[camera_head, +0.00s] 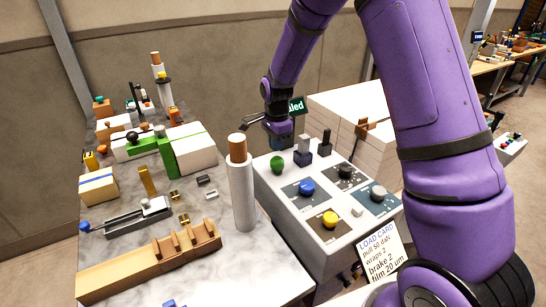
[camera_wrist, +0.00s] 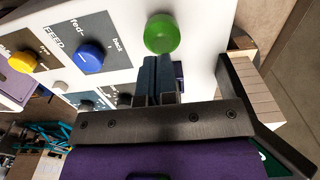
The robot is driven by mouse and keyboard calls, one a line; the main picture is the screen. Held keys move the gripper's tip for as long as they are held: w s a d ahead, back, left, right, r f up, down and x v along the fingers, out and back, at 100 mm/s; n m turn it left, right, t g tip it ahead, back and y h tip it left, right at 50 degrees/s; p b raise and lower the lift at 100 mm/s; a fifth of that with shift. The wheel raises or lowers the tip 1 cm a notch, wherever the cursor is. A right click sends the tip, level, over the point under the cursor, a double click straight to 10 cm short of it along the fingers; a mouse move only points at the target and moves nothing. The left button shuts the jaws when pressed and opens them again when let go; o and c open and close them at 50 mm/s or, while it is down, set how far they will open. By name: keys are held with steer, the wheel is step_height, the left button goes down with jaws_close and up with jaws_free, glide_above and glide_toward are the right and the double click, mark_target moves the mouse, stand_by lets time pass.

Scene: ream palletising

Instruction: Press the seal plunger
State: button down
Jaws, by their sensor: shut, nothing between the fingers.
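The green round-headed plunger (camera_head: 277,164) stands at the far left corner of the white control panel (camera_head: 262,183). It shows large in the wrist view (camera_wrist: 162,33), just beyond my fingertips. My gripper (camera_head: 281,145) is over that corner of the panel, very near the plunger, with its fingers together and empty. In the wrist view the closed fingers (camera_wrist: 158,64) point toward the plunger. I cannot tell whether they touch it. A green sign (camera_head: 297,105), partly hidden by my arm, ends in "led".
The panel carries a blue knob (camera_head: 307,187), a yellow knob (camera_head: 330,219), a grey knob (camera_head: 378,194) and dark levers (camera_head: 325,144). White stacked reams (camera_head: 345,105) stand behind. A tall white roll (camera_head: 241,195) stands on the cluttered marble table (camera_head: 225,262) to the left.

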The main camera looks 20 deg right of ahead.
mark_target(277, 159)
step_height(277, 159, up, 8)
steer(key=shift+d, duration=0.15)
stand_by(0.7)
steer(key=s+d+r+n+t, duration=0.3)
steer(key=s+r+n, duration=0.4)
steer(key=s+r, duration=0.95)
steer(key=s+d+r+n+t, duration=0.1)
steer(key=s+n, duration=0.3)
steer(key=s, duration=0.5)
steer(key=s+d+r+n+t, duration=0.1)
steer(key=s+n, duration=0.3)
steer(key=s, duration=0.5)
steer(key=shift+s+r+n, duration=0.4)
steer(key=shift+r, duration=0.15)
